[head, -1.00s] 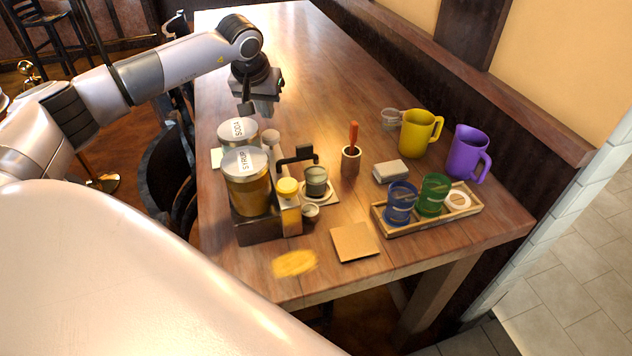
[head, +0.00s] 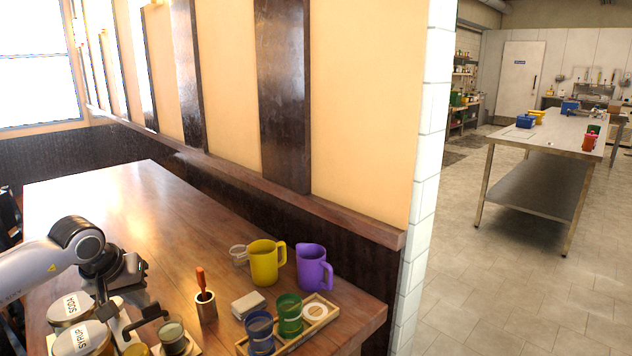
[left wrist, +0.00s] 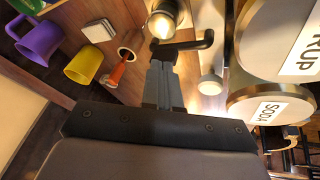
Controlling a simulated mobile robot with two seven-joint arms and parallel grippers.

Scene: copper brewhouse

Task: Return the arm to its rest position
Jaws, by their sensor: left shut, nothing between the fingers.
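My left arm (head: 30,272) comes in from the left in the head view, bent at the wrist over the table. My left gripper (head: 132,292) points down, close to the black spout (head: 145,318) beside the soda jar (head: 72,307). In the left wrist view the gripper fingers (left wrist: 161,84) are together, with nothing between them. The spout (left wrist: 190,44) shows just beyond the fingertips there; I cannot tell whether they touch. My right gripper is in neither view.
The syrup jar (head: 82,341) stands by the soda jar. A cup with an orange-handled tool (head: 206,308), yellow jug (head: 265,264), purple jug (head: 313,268) and wooden tray (head: 318,326) stand to the right. The table's far part (head: 100,205) is clear. A wall (head: 350,110) borders it.

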